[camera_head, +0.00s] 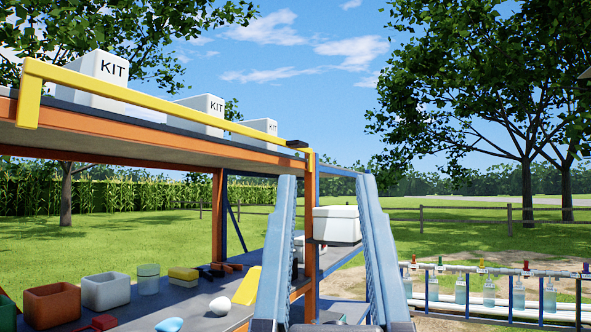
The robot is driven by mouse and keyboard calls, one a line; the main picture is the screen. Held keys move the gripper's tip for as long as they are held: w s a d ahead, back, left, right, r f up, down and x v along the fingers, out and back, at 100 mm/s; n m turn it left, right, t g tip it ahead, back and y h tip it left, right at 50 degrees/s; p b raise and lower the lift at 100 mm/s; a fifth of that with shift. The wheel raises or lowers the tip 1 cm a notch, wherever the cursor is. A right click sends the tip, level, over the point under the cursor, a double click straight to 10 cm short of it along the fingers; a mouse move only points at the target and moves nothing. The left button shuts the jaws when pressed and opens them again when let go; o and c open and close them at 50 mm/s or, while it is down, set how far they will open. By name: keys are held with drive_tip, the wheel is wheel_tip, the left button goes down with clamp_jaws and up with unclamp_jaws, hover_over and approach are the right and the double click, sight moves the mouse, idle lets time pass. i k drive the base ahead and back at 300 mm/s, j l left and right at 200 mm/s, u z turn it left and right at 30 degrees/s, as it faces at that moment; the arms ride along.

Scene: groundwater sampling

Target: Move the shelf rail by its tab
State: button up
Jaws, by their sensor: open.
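The yellow shelf rail (150,98) runs along the front edge of the top shelf, from the upper left to a dark block (297,143) at the corner post. A yellow tab (27,104) hangs down from its left end. My gripper (326,178) is open, its two long blue-grey fingers pointing up at lower centre.
White KIT boxes (103,75) stand behind the rail on the orange-edged top shelf (130,142). The lower shelf holds a brown bin (52,304), a white bin (106,291), a jar (149,279) and small items. A bottle rack (520,310) stands at right. Open air lies below the tab.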

sight(34, 71)
drive_tip(key=i+l+u, duration=0.3)
drive_tip(key=i+l, duration=0.65)
